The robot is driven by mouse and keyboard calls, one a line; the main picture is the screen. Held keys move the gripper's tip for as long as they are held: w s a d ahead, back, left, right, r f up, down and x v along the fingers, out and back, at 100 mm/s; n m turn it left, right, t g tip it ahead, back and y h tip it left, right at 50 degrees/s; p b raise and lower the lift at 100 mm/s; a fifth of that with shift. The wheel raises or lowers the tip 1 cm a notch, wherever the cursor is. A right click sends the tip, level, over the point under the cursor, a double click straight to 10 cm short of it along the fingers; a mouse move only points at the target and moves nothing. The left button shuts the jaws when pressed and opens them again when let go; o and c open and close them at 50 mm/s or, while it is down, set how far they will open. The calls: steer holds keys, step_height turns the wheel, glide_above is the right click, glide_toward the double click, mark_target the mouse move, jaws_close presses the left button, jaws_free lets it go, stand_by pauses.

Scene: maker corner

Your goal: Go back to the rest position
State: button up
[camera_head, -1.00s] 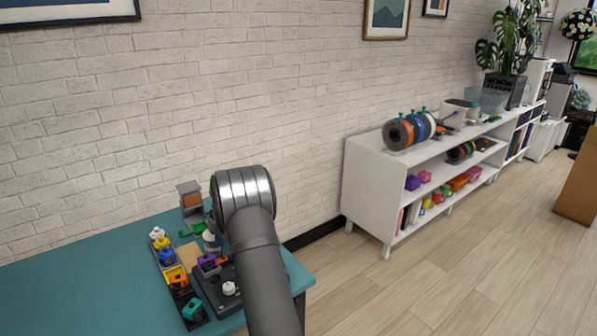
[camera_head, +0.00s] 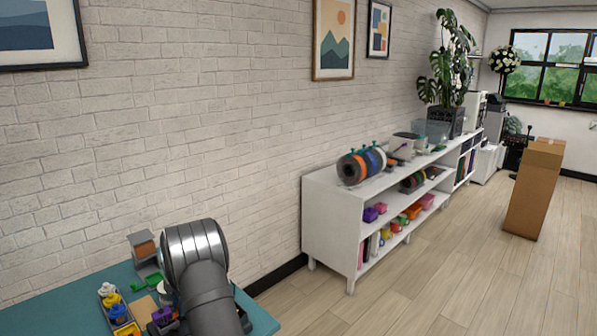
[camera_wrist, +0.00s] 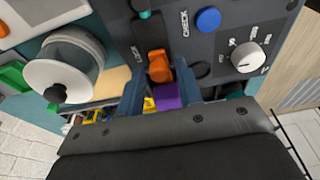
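My arm rises from the bottom of the head view, with its silver joint in front of the wall; my gripper is hidden there. In the wrist view my gripper (camera_wrist: 160,92) shows two dark blue fingers set apart. A purple piece (camera_wrist: 167,98) shows between them, with no clear contact. An orange toggle (camera_wrist: 158,68) sits just past the fingertips on a dark grey panel (camera_wrist: 225,88). The panel also bears a blue button (camera_wrist: 208,19) and a white knob (camera_wrist: 247,57).
The teal table (camera_head: 50,309) holds a tray of coloured parts (camera_head: 117,311), a grey and orange device (camera_head: 145,250) and a green piece (camera_head: 147,283). A white spool (camera_wrist: 64,72) stands beside the panel. A white shelf (camera_head: 327,200) and cardboard box (camera_head: 534,190) stand right.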

step_height(320, 180, up, 5)
steer(key=shift+r, duration=0.15)
step_height(320, 180, down, 6)
steer(key=shift+f, duration=0.25)
steer(key=shift+w+d+f, duration=0.25)
steer(key=shift+w+d, duration=0.8)
steer(key=shift+d, duration=0.1)
step_height(320, 180, up, 9)
steer(key=shift+s+a+r, duration=0.15)
steer(key=shift+a, duration=0.05)
